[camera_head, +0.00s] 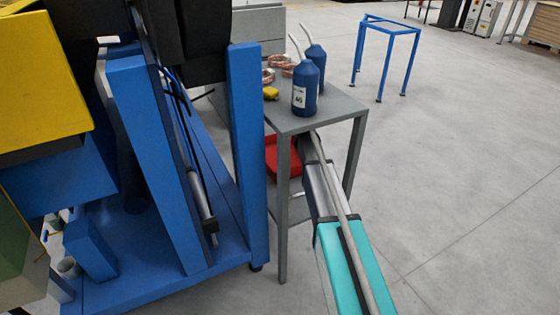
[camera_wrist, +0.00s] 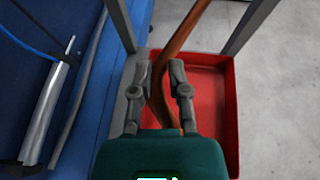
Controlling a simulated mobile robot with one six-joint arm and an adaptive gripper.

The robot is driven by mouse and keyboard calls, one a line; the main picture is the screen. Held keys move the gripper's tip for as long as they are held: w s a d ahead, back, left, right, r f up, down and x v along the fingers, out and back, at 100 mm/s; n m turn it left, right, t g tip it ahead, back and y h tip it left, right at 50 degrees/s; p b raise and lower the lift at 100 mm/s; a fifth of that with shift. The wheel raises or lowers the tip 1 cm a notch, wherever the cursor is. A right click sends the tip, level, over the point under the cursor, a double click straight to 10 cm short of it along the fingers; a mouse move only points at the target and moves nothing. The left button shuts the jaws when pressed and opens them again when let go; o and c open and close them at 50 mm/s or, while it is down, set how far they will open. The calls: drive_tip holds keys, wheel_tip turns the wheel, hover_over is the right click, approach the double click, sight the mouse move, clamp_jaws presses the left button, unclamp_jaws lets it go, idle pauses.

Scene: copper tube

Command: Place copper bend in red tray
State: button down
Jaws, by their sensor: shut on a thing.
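The red tray (camera_head: 280,158) sits on the lower level of the grey table in the head view, partly hidden by a table leg. In the wrist view the red tray (camera_wrist: 216,118) lies below my gripper (camera_wrist: 160,72). The copper bend (camera_wrist: 181,36) is a brown, curved tube. It passes between the two fingers, which are shut on it, and its upper end runs out of the top of the picture. It overlaps the tray in this view; I cannot tell whether it touches the tray. My gripper is hidden in the head view.
The grey table (camera_head: 318,115) carries blue bottles (camera_head: 304,92), copper coils (camera_head: 281,62) and a yellow item (camera_head: 270,93) above the tray. Its legs stand close around my arm. A blue machine frame (camera_head: 245,160) is close at the left. Open floor lies to the right.

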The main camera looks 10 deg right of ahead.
drive_tip(key=shift+a, duration=0.75)
drive_tip(key=shift+s+d, duration=0.1)
drive_tip(key=s+d, duration=0.1)
drive_tip(key=s, duration=1.3)
drive_tip(key=shift+d+f+n+b, duration=0.15)
drive_tip(key=shift+f+n+b, duration=0.15)
drive_tip(key=w+f+b, duration=0.9)
drive_tip(key=w, duration=0.4)
drive_tip(key=shift+a, duration=0.4)
drive_tip(key=shift+w, duration=0.1)
